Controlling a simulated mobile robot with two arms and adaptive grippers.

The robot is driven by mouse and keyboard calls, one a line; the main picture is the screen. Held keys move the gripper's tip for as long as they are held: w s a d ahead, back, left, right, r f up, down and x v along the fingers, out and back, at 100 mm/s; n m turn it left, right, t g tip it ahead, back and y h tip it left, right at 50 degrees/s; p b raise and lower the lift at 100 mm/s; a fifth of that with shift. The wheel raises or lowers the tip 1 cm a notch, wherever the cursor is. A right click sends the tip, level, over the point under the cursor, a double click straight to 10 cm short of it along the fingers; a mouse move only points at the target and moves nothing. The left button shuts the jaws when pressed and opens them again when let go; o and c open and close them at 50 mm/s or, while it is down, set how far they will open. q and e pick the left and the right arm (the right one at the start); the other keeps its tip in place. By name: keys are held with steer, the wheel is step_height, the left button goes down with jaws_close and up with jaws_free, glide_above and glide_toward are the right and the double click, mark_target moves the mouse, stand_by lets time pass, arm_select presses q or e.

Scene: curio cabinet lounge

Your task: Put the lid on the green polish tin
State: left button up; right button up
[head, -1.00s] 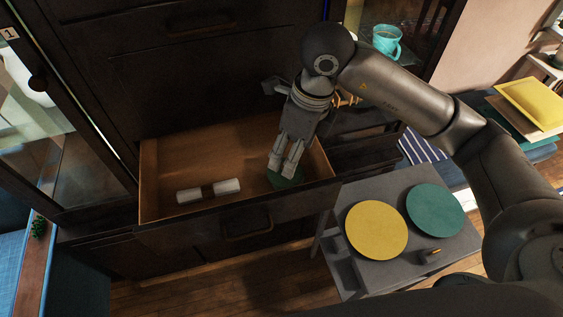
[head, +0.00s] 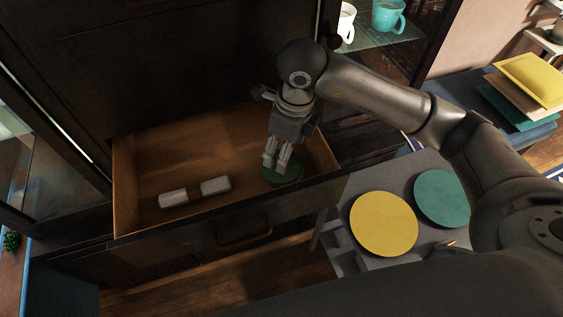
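A round green thing (head: 288,174) lies in the right front part of the open drawer (head: 146,190). It looks like the green polish tin or its lid; I cannot tell which, or whether the two are together. My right gripper (head: 274,166) points down into the drawer, its fingertips at the left edge of the green top. The fingers are close together. Whether they grip an edge or a knob there is too small to tell. No separate lid shows in the drawer. My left gripper is not in view.
A grey side table (head: 340,258) at the right bears a yellow disc (head: 383,224) and a teal disc (head: 441,198). Mugs (head: 388,16) stand on a glass shelf behind my arm.

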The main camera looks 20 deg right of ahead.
steer(key=f+p, duration=0.1)
steer(key=f, duration=0.1)
steer(key=w+f+p, duration=0.1)
steer(key=f, duration=0.2)
steer(key=shift+w+a+f, duration=0.1)
steer(key=shift+w+f, duration=0.05)
steer(key=shift+f, duration=0.2)
steer(key=shift+w+f, duration=0.1)
steer(key=shift+f, duration=0.1)
steer(key=c, duration=0.9)
steer(key=shift+s, duration=0.2)
jaws_close()
